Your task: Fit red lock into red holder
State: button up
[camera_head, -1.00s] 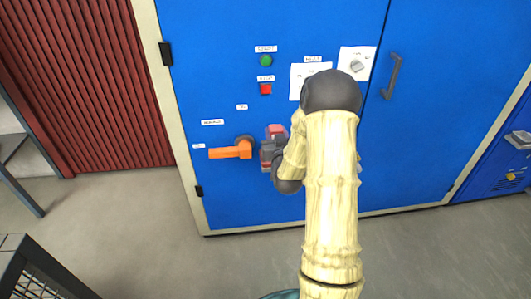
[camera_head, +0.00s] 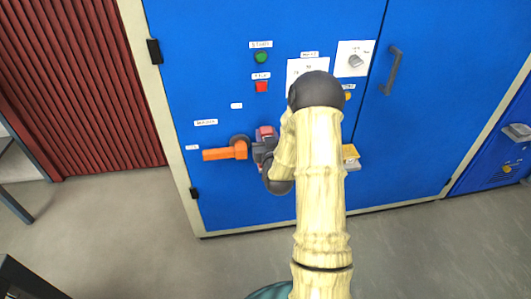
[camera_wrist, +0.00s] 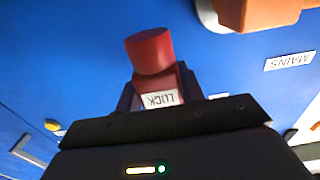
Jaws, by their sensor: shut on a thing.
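The red lock (camera_wrist: 153,80) is between my gripper's dark fingers. It has a round red top and a white label reading "LOCK", upside down in the wrist view. My gripper (camera_wrist: 160,93) is shut on it. In the head view the lock (camera_head: 265,132) shows as a small red piece above my gripper (camera_head: 262,150), in front of the blue cabinet and just right of the orange handle (camera_head: 225,152). I cannot make out a red holder; my arm and gripper cover part of the panel. Whether the lock touches the panel cannot be told.
A yellow-topped piece (camera_head: 350,153) juts out right of my arm. A grey door handle (camera_head: 391,70) is farther right. Grey floor lies below.

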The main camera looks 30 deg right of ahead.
jog(key=shift+d+f, duration=0.15)
jog(key=shift+f, duration=0.75)
jog(key=shift+s+d+f, duration=0.15)
jog(key=shift+a, duration=0.2)
jog(key=shift+f+b, duration=0.5)
jog(key=shift+f, duration=1.35)
jog(key=shift+f+b, duration=0.3)
jog(key=o, duration=1)
